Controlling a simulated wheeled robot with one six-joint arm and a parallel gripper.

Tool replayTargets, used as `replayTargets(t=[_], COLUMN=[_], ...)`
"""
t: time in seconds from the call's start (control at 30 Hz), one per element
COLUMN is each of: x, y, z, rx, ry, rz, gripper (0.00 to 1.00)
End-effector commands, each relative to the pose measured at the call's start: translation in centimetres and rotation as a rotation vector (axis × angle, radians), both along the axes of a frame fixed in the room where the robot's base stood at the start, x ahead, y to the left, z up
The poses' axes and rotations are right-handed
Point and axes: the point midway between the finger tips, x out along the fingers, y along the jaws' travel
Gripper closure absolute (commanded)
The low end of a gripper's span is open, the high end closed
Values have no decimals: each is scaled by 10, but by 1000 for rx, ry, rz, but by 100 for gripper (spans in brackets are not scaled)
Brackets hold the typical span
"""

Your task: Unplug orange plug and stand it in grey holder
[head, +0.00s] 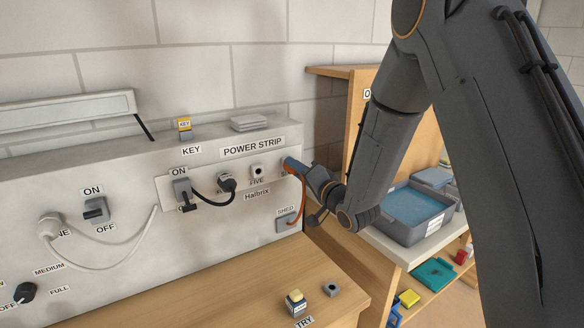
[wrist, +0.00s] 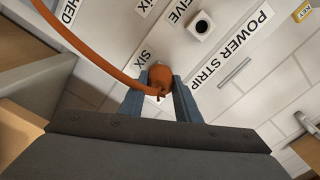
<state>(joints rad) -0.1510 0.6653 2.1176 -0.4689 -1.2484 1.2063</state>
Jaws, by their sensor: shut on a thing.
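In the head view my gripper (head: 291,164) is at the right end of the power strip (head: 215,187) and hides the plug. The plug's orange cable (head: 303,192) hangs down to the "SHED" plate. Whether the plug is fully seated is hidden. A small grey block with a dark hole, which looks like the grey holder (head: 331,289), sits on the wooden bench.
A block with a yellow top (head: 295,302) stands just left of the holder. A black plug (head: 227,183) and an open socket (head: 257,171) are left of my gripper. A grey bin (head: 408,228) is on the right shelf. The bench's middle is clear.

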Motion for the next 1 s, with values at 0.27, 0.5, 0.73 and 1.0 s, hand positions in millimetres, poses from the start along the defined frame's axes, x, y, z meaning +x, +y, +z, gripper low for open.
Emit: replayTargets(t=[0.27, 0.5, 0.73, 1.0], x=[2, 2, 2, -9], y=[2, 3, 1, -7], z=[1, 1, 0, 1], rx=[1, 0, 1, 1], ry=[-1, -2, -1, 1], rz=[1, 1, 0, -1], gripper=[100, 48, 48, 48])
